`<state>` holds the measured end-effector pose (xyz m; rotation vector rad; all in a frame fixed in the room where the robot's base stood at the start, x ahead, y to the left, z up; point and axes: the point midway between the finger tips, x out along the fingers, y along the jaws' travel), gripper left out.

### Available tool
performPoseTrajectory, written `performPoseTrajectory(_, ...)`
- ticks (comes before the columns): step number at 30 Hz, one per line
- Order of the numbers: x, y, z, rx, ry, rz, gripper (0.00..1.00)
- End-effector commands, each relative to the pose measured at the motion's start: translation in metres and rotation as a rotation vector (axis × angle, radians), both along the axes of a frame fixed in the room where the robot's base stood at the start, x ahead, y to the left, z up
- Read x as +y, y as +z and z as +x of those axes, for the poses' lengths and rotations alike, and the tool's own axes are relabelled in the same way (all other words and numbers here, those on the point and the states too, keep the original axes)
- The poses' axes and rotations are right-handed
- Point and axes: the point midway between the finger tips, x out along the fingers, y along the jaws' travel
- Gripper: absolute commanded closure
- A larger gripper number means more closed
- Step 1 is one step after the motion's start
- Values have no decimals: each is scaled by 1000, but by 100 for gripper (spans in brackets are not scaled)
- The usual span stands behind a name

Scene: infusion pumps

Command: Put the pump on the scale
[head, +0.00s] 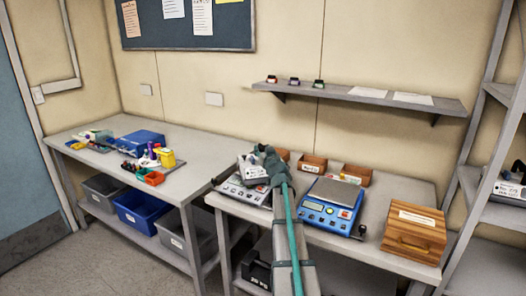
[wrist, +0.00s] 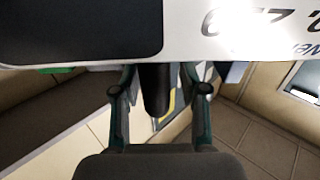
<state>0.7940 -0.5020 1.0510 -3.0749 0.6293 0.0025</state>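The white pump (head: 252,169) with a dark-lettered label is at my gripper (head: 268,164) in the head view, tilted above the left bench device. In the wrist view the pump's white face and dark screen (wrist: 80,30) fill the top. My gripper (wrist: 160,85) has its fingers on either side of a dark cylindrical part under the pump and seems shut on it; the pump's edge hides the contact. The blue scale (head: 314,213) with a bare metal plate (head: 334,191) stands to the right of my gripper.
A grey-white device (head: 239,190) lies under the pump. A wooden box (head: 414,232) stands right of the scale, with small brown bins (head: 312,163) behind. A wall shelf (head: 360,95) hangs above. Another device (head: 509,188) sits on the right rack. The left table (head: 190,178) holds coloured items.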

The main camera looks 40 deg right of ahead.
Motion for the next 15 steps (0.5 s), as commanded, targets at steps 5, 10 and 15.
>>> performPoseTrajectory(5, 0, 0, 0, 0, 0, 0, 57)
performPoseTrajectory(10, 2, 1, -4, 0, 0, 0, 57)
performPoseTrajectory(15, 13, 0, -28, 0, -1, -2, 57)
